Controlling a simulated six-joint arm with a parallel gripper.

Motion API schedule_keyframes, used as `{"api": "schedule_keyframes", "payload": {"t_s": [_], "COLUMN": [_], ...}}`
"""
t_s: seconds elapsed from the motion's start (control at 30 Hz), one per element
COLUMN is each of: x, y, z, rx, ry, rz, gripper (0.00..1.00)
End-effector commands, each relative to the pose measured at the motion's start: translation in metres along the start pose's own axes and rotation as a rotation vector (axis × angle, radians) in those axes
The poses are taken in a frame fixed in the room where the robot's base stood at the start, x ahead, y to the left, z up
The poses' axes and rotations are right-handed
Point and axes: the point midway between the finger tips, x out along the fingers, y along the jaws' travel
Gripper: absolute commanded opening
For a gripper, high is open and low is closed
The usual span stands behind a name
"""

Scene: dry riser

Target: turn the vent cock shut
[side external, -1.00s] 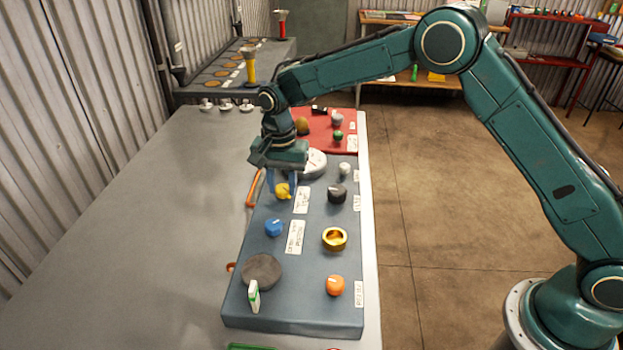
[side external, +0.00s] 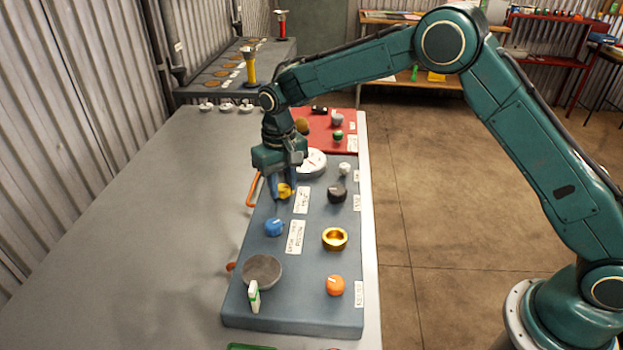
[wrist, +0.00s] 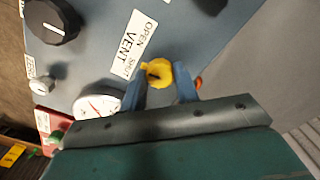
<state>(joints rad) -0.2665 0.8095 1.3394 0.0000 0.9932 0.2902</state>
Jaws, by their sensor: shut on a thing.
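The vent cock is a small yellow knob (side external: 285,190) on the blue-grey panel (side external: 310,310), left of a white label. The knob also shows in the wrist view (wrist: 157,73), beside the label (wrist: 133,45) reading OPEN, SHUT and VENT. My gripper (side external: 282,192) points down over the knob, and its blue fingers sit on either side of it. In the wrist view my gripper (wrist: 160,82) is shut on the yellow knob. A dark mark shows on the knob's face. The fingers partly hide the knob in the side view.
Near the knob are a blue knob (side external: 274,227), a black knob (side external: 336,193), a brass ring (side external: 334,239) and a white gauge (side external: 312,162). An orange handle (side external: 254,190) juts from the panel's left edge. The grey bench (side external: 170,240) is clear at left.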

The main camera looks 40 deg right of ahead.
Motion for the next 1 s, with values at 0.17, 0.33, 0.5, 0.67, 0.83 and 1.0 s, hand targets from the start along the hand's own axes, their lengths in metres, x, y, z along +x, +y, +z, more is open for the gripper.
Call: {"api": "schedule_keyframes", "payload": {"t_s": [0.17,0.33,0.5,0.67,0.83,1.0], "x": [-0.0017,-0.0017,-0.0019,-0.0019,-0.0020,-0.0021], "y": [0.0000,0.0001,0.0001,0.0001,0.0001,0.0001], "z": [-0.0004,-0.0005,-0.0006,-0.0006,-0.0007,-0.0008], "rx": [-0.168,-0.328,-0.470,-0.571,-0.637,-0.665], "ry": [0.002,0.002,0.003,0.003,0.003,0.003], "rz": [-0.001,0.000,0.000,0.000,0.000,0.000], "gripper": [0.08,0.08,0.08,0.08,0.08,0.08]}}
